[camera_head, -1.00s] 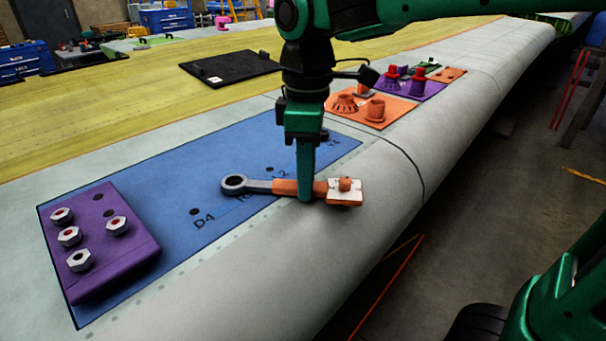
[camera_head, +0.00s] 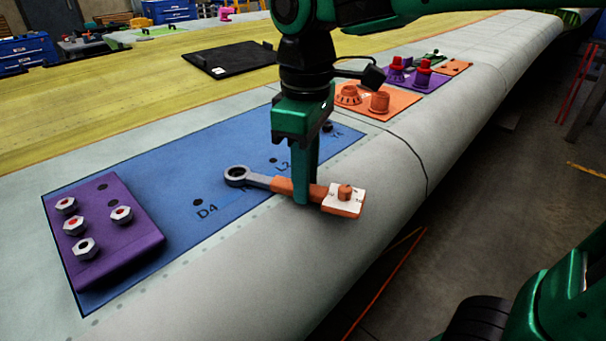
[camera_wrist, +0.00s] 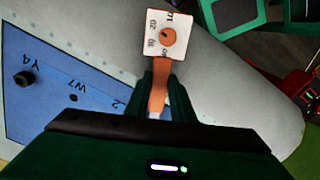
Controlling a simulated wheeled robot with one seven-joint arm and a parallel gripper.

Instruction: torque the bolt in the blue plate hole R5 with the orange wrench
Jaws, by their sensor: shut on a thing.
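The orange wrench (camera_head: 283,186) is held in my gripper (camera_head: 303,198), which is shut on its handle. Its grey ring end (camera_head: 237,176) points left over the blue plate (camera_head: 165,165). Its white dial block with an orange knob (camera_head: 344,199) points right, and also shows in the wrist view (camera_wrist: 168,36). Labels D4, L2 and Y4 show on the plate. The R5 label and its bolt cannot be made out; the wrench covers that part. Whether the ring is around a bolt or above it I cannot tell. A dark bolt (camera_wrist: 24,78) stands by Y4 in the wrist view.
A purple block (camera_head: 105,230) with several hex nuts sits on the plate's near left end. An orange board (camera_head: 395,97) and a purple board (camera_head: 430,88) with fittings lie behind. A black tray (camera_head: 228,61) is at the back. The wing's curved edge falls away at right.

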